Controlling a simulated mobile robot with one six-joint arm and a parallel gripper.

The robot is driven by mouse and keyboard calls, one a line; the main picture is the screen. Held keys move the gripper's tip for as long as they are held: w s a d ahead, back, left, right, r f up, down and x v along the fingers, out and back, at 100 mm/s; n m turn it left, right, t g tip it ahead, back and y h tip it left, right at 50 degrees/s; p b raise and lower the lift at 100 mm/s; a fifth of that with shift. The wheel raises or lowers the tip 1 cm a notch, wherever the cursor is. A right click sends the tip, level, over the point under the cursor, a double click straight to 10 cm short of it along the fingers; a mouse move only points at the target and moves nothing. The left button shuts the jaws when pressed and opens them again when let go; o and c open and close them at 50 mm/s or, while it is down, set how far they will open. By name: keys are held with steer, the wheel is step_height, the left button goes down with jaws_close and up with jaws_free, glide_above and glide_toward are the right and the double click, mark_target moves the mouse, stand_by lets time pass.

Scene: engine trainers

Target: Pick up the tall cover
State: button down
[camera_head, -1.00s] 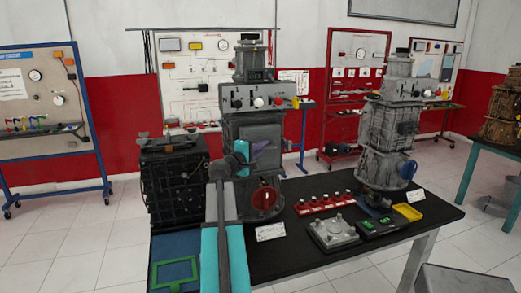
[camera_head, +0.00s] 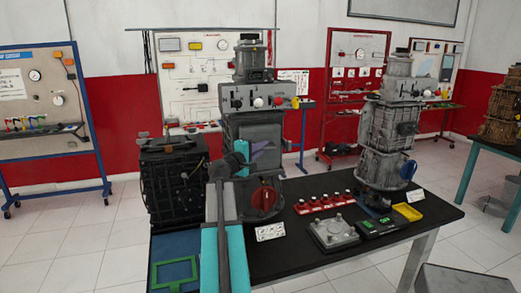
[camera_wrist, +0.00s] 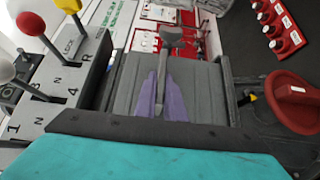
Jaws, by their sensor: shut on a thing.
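The tall cover (camera_head: 262,128) is a grey upright panel on the front of the middle engine trainer, below its lever panel. It fills the middle of the wrist view (camera_wrist: 205,90), with a thin grey handle bar (camera_wrist: 161,80) running up it. My gripper (camera_head: 260,148) has purple fingers in front of the cover. In the wrist view its fingers (camera_wrist: 160,92) lie on both sides of the bar, shut on it. The cover is still at the trainer's front, and I cannot tell whether it is clear of its frame. My arm hides its lower left part.
The lever panel (camera_head: 258,97) with coloured knobs sits just above the cover. A red round handle (camera_head: 264,199) is below it. A black unit (camera_head: 172,185) stands close on the left. Red switches (camera_head: 323,202) and a grey plate (camera_head: 334,231) lie on the black table to the right.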

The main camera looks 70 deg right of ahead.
steer(key=shift+r, duration=0.25)
steer(key=shift+r, duration=0.4)
steer(key=shift+s+a+r, duration=0.1)
steer(key=shift+a+r, duration=0.05)
steer(key=s+a+b, duration=0.5)
steer(key=s+a, duration=0.4)
steer(key=a, duration=0.2)
steer(key=shift+s+a, duration=0.2)
steer(key=shift+s+a+b, duration=0.1)
steer(key=shift+b, duration=0.4)
steer(key=b, duration=0.2)
steer(key=s+a+b, duration=0.1)
steer(key=b, duration=0.2)
steer(key=shift+s+a, duration=0.15)
steer(key=shift+a, duration=0.15)
steer(key=shift+s+a+b, duration=0.1)
steer(key=shift+a+b, duration=0.1)
steer(key=shift+b, duration=0.2)
